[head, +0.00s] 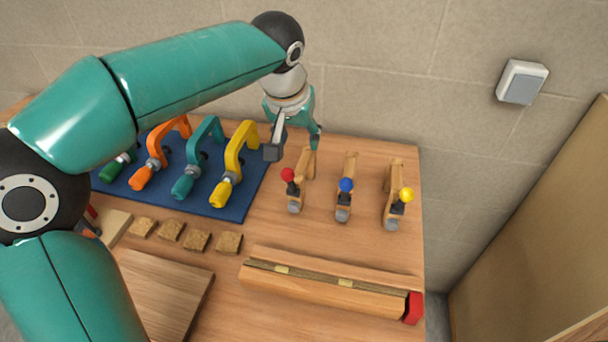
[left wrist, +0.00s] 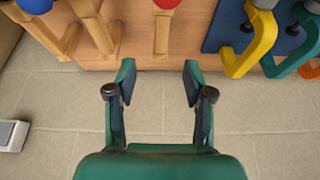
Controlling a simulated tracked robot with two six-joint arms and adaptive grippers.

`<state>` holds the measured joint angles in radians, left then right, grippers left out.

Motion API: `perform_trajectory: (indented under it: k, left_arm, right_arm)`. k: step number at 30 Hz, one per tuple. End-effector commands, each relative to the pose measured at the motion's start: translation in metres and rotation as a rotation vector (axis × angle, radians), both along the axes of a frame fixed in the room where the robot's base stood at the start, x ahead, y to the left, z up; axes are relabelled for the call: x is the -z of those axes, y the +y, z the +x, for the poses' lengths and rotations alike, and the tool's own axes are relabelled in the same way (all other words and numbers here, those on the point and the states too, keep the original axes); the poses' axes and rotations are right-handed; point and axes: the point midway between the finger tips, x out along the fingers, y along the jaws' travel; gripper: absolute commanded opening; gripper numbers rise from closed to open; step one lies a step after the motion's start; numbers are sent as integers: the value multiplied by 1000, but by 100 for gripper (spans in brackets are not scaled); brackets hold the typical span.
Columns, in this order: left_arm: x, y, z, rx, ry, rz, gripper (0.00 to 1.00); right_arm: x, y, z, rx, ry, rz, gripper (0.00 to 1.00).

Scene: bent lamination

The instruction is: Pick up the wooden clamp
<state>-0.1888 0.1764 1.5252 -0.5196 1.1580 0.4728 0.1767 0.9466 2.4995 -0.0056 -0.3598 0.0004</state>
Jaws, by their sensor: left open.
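Three wooden clamps stand in a row on the right part of the workbench: one with a red knob (head: 296,190), one with a blue knob (head: 344,200) and one with a yellow knob (head: 393,208). My left gripper (head: 294,147) is open and empty, at the bench's back edge behind the red-knob clamp. In the left wrist view the gripper (left wrist: 158,78) points at the red-knob clamp (left wrist: 162,38), which lies ahead of the gap between the fingers, apart from them. My right gripper is out of view.
Orange, teal and yellow clamps lie on a blue mat (head: 232,205) just left of the gripper. Small wooden blocks (head: 197,241), a board (head: 165,290) and a long wooden piece with a red end (head: 330,285) lie nearer. The wall (head: 390,60) is close behind the bench.

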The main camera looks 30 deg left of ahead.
Motion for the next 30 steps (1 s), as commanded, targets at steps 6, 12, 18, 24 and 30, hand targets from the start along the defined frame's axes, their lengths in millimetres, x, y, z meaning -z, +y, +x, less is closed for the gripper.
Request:
perform_trajectory:
  k: [6,12,18,24,30]
  left_arm:
    - [42,2,17,2,4,1,52]
    - [57,1,24,8,1,0,52]
    - [74,3,27,9,4,1,52]
    - [100,6,34,9,3,0,52]
    - [109,6,38,10,0,-1,52]
  right_arm:
    - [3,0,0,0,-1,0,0]
    - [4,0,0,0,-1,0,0]
    - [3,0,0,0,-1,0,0]
    - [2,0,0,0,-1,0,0]
    - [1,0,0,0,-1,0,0]
